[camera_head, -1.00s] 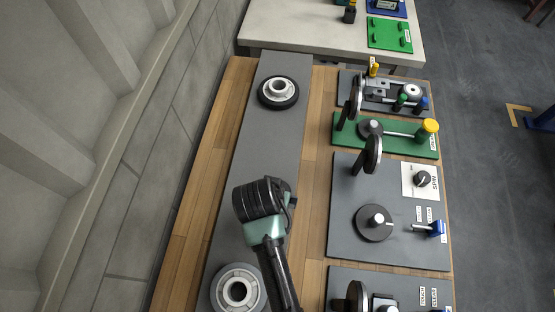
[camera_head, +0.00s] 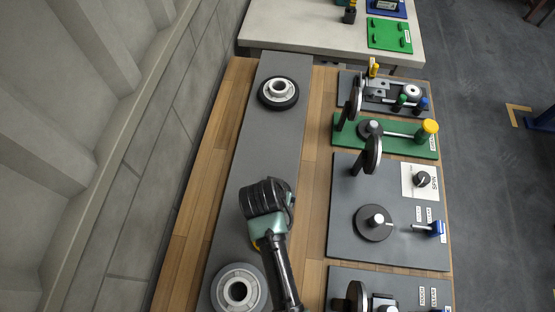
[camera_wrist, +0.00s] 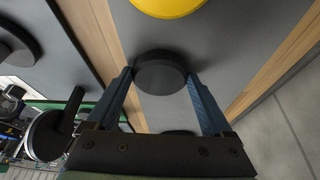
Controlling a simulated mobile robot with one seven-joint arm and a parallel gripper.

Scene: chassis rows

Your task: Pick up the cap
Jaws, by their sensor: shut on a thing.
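In the wrist view a round black cap (camera_wrist: 160,76) sits between the two blue fingers of my gripper (camera_wrist: 160,72). The fingers touch it on both sides, so my gripper is shut on it. In the head view my wrist is over the grey strip (camera_head: 268,125), between two wheel-like hubs, and it hides my fingertips and the cap. A yellow disc (camera_wrist: 168,4) is cut off at the top edge of the wrist view, apart from the cap.
A grey hub (camera_head: 222,284) lies at the near end of the strip and a black-rimmed hub (camera_head: 278,101) at the far end. To the right stand fixture boards, one green (camera_head: 350,128) and one grey (camera_head: 340,235), with upright discs. The strip between the hubs is otherwise clear.

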